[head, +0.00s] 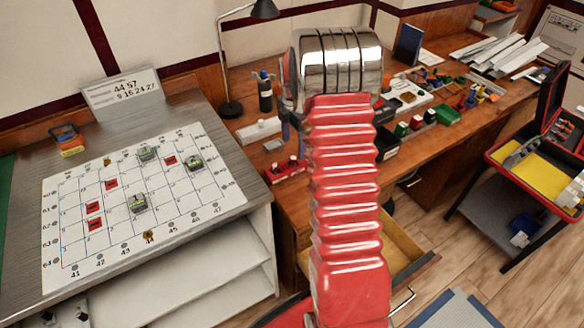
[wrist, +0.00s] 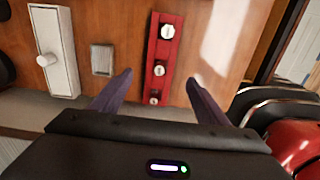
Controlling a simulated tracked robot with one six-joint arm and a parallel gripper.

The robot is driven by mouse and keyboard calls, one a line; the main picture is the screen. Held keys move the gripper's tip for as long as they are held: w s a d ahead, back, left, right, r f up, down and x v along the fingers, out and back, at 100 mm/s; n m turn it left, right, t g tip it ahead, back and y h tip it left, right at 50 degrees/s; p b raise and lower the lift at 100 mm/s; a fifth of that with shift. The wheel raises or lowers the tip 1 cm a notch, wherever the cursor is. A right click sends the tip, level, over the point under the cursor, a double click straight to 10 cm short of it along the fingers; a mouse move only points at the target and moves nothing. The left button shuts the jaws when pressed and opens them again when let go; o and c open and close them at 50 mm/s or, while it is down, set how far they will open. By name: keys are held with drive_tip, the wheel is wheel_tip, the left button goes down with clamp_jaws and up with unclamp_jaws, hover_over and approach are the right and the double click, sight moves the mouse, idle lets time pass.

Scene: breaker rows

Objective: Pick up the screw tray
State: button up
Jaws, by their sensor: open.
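In the wrist view my gripper (wrist: 160,76) is open and empty, its two dark fingers apart. A red strip (wrist: 158,52) with several pale round screw-like heads lies on the wooden bench beyond and between the fingertips. A small grey square tray (wrist: 102,60) lies left of it. I cannot tell for sure which of these is the screw tray. In the head view the red strip (head: 287,169) and the grey square (head: 273,144) are near the bench's left end. My arm hides most of the gripper there.
A white block (head: 258,130) with a knob lies left of the grey square. A black lamp (head: 230,108) and a dark bottle (head: 265,92) stand behind. A sloped panel with a numbered grid (head: 120,225) is at left. Coloured parts crowd the bench right of my arm.

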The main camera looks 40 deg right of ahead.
sight(293, 158)
drive_tip(key=shift+f, duration=1.85)
drive_tip(key=shift+f, duration=2.6)
drive_tip(key=shift+c, duration=0.5)
drive_tip(key=c, duration=1.2)
